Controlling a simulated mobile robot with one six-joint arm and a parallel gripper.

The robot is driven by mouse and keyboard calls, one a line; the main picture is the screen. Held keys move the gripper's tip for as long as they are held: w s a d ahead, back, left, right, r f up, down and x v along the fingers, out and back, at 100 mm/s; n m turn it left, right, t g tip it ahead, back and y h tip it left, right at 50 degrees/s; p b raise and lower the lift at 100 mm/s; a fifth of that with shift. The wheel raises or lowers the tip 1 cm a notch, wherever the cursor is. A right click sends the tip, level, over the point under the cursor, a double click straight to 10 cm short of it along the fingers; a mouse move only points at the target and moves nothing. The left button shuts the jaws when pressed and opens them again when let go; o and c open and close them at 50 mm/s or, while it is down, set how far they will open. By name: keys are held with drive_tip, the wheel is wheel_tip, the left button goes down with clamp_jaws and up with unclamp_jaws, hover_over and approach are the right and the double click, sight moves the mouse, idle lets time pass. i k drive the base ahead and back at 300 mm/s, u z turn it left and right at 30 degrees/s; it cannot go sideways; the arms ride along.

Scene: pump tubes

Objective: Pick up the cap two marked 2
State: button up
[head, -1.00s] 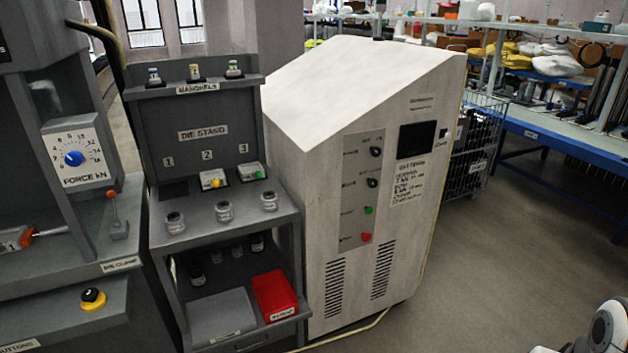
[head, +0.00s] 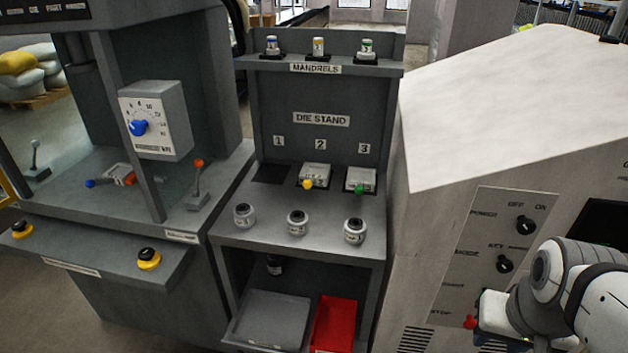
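Three small round silver-white pieces with dark tops, like caps, stand in a row on the front ledge of the die stand (head: 320,120). They are a left one (head: 244,216), a middle one (head: 297,222) and a right one (head: 354,231). The middle one is roughly in line with the plate numbered 2 (head: 320,146). Any marks on the pieces are too small to read. White links of my arm show at the lower right, in front of the white cabinet and apart from the pieces. I cannot make out my gripper's fingers.
Behind the caps sit a block with a yellow knob (head: 314,175) and one with a green knob (head: 360,179); slot 1 (head: 271,174) looks empty. Mandrels stand on top. Below are a grey tray (head: 268,318) and a red bin (head: 335,322). The white cabinet (head: 500,110) borders the right.

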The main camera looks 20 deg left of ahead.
sight(300, 229)
drive_tip(key=u, duration=0.5)
drive_tip(key=i, duration=0.8)
drive_tip(key=u, duration=0.5)
drive_tip(key=k, duration=0.9)
drive_tip(key=u, duration=0.15)
drive_tip(key=i, duration=0.9)
drive_tip(key=z, duration=0.1)
